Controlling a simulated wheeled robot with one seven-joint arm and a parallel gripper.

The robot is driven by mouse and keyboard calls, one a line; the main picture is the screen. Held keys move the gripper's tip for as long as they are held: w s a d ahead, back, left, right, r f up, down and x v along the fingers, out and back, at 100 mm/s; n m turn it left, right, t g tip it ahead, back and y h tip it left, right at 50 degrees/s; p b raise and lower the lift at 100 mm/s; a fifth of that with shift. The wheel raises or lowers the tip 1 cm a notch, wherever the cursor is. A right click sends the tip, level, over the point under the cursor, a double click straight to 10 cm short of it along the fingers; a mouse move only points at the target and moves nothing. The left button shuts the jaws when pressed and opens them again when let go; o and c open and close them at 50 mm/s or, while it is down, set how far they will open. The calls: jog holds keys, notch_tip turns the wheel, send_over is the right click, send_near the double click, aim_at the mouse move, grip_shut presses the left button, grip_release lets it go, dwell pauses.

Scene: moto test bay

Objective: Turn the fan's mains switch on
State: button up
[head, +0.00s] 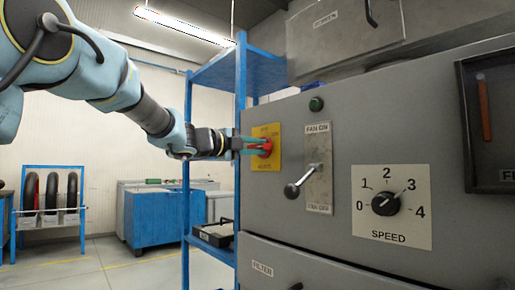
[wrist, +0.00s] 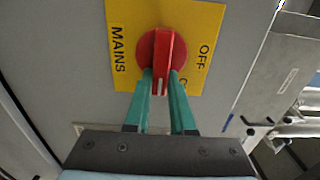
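The fan's mains switch is a red rotary knob with a raised bar (wrist: 166,50), set on a yellow plate (wrist: 125,20) on the grey panel. It also shows in the head view (head: 267,147). In the wrist view the plate reads MAINS at left and OFF at right, with another label partly hidden below OFF. The bar runs up and down in that view, with a white line near its lower end. My gripper (wrist: 162,78) has its teal fingertips on either side of the bar's lower part and looks closed on it. The fingers hide part of the plate.
A SPEED knob (head: 386,202) sits further right. A blue shelf frame (head: 240,100) stands close at the panel's left edge, behind my arm.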

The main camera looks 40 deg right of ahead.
jog(key=o, duration=0.5)
jog(key=shift+c, duration=0.2)
jog(key=a+b, duration=0.1)
jog(key=a, duration=0.9)
jog(key=shift+w+a, duration=0.35)
jog(key=shift+a, duration=0.05)
